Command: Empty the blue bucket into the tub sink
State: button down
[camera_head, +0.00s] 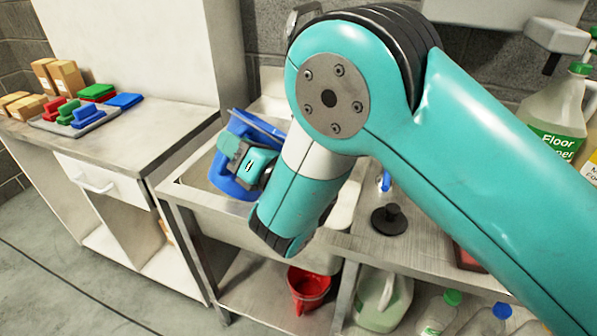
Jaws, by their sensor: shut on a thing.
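The blue bucket (228,186) is in the middle left of the head view, at the tub sink (222,222). My gripper (231,157) is shut on the bucket, which seems tilted, with part of it above the sink's basin. My gripper and arm cover much of the bucket. I cannot see into it or tell what it holds. The sink is a grey metal basin, and its right part is hidden behind my arm.
A counter (150,122) on the left bears a tray (50,126) of coloured pads and several cardboard boxes (66,78). A red bucket (307,287) stands below the sink. A black round object (389,219) and a floor cleaner jug (553,113) are on the right.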

aim_at(246, 133)
jog(key=shift+w+d+r+m+t+b, duration=0.4)
jog(key=shift+d+m+b, duration=0.1)
jog(key=shift+m+b, duration=0.3)
jog(key=shift+w+d+r+m+t+b, duration=0.4)
jog(key=shift+d+m+b, duration=0.15)
jog(key=shift+m, duration=0.35)
dwell(0.5)
